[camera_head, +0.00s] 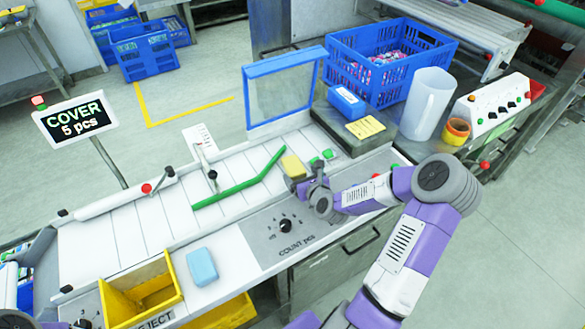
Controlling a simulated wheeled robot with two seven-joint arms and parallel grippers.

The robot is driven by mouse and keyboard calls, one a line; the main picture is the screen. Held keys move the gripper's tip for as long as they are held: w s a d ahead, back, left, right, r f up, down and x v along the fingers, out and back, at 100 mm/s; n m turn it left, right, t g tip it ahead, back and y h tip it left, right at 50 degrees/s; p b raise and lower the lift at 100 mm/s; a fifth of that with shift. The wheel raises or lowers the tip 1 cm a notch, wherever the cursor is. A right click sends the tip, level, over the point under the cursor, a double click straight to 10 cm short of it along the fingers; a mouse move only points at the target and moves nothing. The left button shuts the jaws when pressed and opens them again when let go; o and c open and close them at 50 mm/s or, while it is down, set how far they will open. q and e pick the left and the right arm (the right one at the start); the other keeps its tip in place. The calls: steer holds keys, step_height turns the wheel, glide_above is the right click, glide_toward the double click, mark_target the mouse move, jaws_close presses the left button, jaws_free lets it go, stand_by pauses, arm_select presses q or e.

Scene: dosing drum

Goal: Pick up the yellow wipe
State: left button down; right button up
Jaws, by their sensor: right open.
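A yellow block (293,165), which looks like the yellow wipe, lies at the right end of the white worktop, beside the green bar. My right gripper (308,184) is open just in front of it, close to its near end. I cannot tell whether the fingers touch it or reach around it. A flat yellow card (365,127) with dark writing lies on the grey box to the right. My left gripper is not in view.
A green bar (235,188) lies across the white worktop. A clear hinged guard (283,87) stands behind. A light blue block (202,267) and yellow reject bin (140,292) are at the front. A blue crate (392,62), white jug (426,104) and control box (489,107) stand right.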

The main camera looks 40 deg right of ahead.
mark_target(297, 170)
steer(key=x, duration=0.4)
steer(key=shift+b, duration=0.4)
steer(key=c, duration=1)
